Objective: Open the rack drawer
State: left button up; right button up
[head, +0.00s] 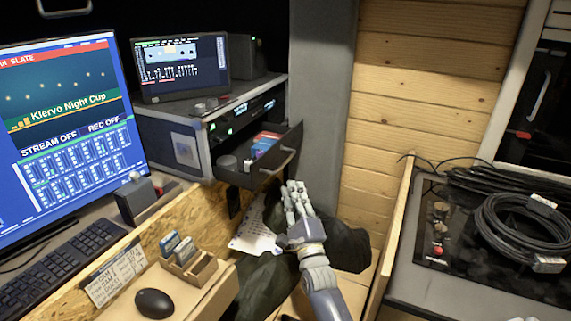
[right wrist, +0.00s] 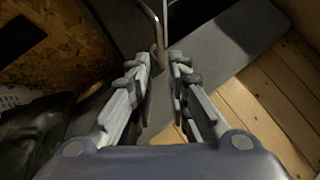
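The rack drawer (head: 236,176) is pulled out from the dark rack case (head: 180,145), with several small items inside it. Its front carries a metal bar handle (head: 278,161). My right gripper (head: 294,188) is just below and in front of the drawer front, near the handle. In the right wrist view my right gripper (right wrist: 160,62) has a narrow gap between its fingers and nothing clamped in it. A metal bar, which looks like the handle (right wrist: 158,28), shows just ahead of the fingertips. My left gripper is in neither view.
A grey pillar (head: 322,90) stands right of the drawer. A wooden ledge (head: 205,215) with a mouse (head: 154,303) and card holder (head: 190,262) lies left of my right arm. Coiled cable (head: 520,232) lies on the right-hand case.

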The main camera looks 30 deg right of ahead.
aim_at(286, 161)
jog(key=b+x, duration=0.3)
jog(key=x, duration=0.7)
jog(key=shift+w+d, duration=0.1)
jog(key=shift+w, duration=0.2)
jog(key=shift+r, duration=0.1)
jog(key=shift+c, duration=0.3)
grip_shut()
